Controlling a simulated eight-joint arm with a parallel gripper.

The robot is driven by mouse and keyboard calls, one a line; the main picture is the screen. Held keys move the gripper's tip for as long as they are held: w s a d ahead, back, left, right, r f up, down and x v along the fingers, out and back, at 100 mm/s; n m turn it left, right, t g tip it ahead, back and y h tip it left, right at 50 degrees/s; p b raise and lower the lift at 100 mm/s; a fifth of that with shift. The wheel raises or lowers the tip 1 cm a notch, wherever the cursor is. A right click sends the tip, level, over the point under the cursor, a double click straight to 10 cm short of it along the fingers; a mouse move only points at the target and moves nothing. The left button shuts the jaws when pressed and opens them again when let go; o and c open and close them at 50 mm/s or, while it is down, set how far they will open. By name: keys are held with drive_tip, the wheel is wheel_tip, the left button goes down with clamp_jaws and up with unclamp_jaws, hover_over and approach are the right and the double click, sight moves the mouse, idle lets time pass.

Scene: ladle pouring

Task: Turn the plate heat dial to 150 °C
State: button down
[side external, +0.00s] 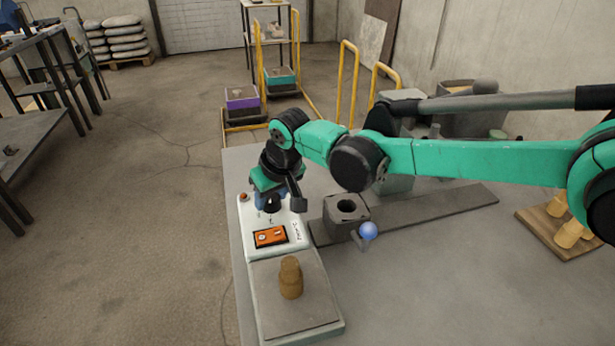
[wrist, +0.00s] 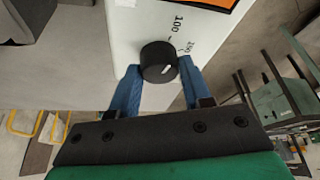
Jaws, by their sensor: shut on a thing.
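The heat dial is a black round knob (wrist: 158,60) with a short white mark, on the white panel of the hot plate unit (side external: 300,237). In the wrist view, printed labels 100 (wrist: 175,24) and 150 (wrist: 194,47) stand above and to the right of the knob. The white mark shows at the knob's lower right; I cannot tell its exact reading. My gripper (wrist: 160,75) has its blue fingers shut on the knob's two sides. The gripper also shows over the panel in the side view (side external: 271,204), where it partly hides the dial.
An orange display (side external: 270,237) lies on the panel. A brown stepped piece (side external: 290,280) stands on the grey plate (side external: 300,313). A grey block with a round hole (side external: 346,214) and a blue ball (side external: 368,230) are close to the right.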

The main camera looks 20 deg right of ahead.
sight(267, 218)
drive_tip(key=shift+m, duration=0.4)
drive_tip(key=m+h, duration=0.2)
drive_tip(key=m, duration=0.2)
drive_tip(key=shift+a+m, duration=0.15)
drive_tip(key=shift+m, duration=0.15)
drive_tip(key=m+h, duration=0.1)
drive_tip(key=m, duration=0.3)
drive_tip(key=shift+h, duration=0.4)
drive_tip(key=shift+m, duration=0.3)
drive_tip(key=shift+c, duration=1.9)
unclamp_jaws()
drive_tip(key=shift+v, duration=2.8)
